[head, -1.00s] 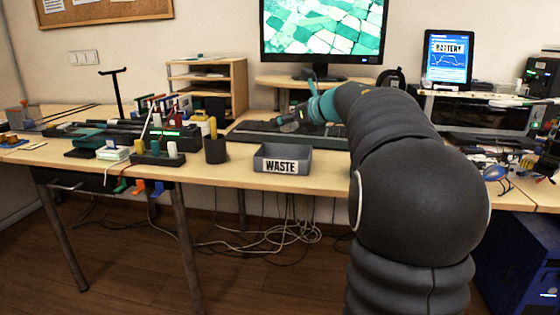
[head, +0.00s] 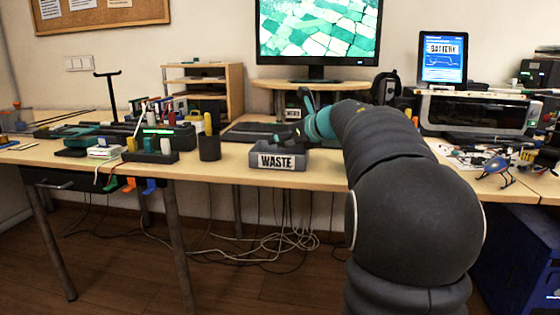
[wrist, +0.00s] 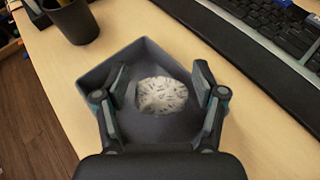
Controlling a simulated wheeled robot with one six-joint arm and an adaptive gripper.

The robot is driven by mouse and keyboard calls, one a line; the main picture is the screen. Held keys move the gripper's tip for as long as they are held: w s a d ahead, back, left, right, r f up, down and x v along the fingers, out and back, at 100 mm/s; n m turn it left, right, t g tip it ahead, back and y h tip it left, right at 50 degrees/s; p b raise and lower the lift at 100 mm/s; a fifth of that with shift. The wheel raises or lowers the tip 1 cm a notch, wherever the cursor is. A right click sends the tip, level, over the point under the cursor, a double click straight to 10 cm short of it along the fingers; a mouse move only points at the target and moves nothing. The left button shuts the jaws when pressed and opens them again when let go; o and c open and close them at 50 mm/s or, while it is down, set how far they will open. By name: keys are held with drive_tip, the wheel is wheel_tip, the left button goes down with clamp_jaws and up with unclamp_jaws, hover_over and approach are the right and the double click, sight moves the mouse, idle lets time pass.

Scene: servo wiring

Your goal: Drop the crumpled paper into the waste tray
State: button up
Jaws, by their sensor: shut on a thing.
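The grey waste tray (head: 302,161) with a white WASTE label stands near the table's front edge, left of my arm in the head view. In the wrist view the tray (wrist: 101,75) lies below my gripper (wrist: 161,82). The crumpled paper (wrist: 163,97) is a whitish ball with dark marks, held between the two fingers and seen over the tray's inside. My gripper (head: 290,132) is above the tray's back part in the head view. The paper cannot be made out there.
A dark cup (head: 209,148) stands left of the tray, and it also shows in the wrist view (wrist: 73,20). A keyboard (wrist: 270,30) with a dark wrist rest lies beyond the tray. A monitor (head: 318,35) stands behind. Bare wood lies around the tray.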

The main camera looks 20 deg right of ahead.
drive_tip(key=o, duration=0.8)
drive_tip(key=v, duration=1.2)
drive_tip(key=shift+r, duration=0.1)
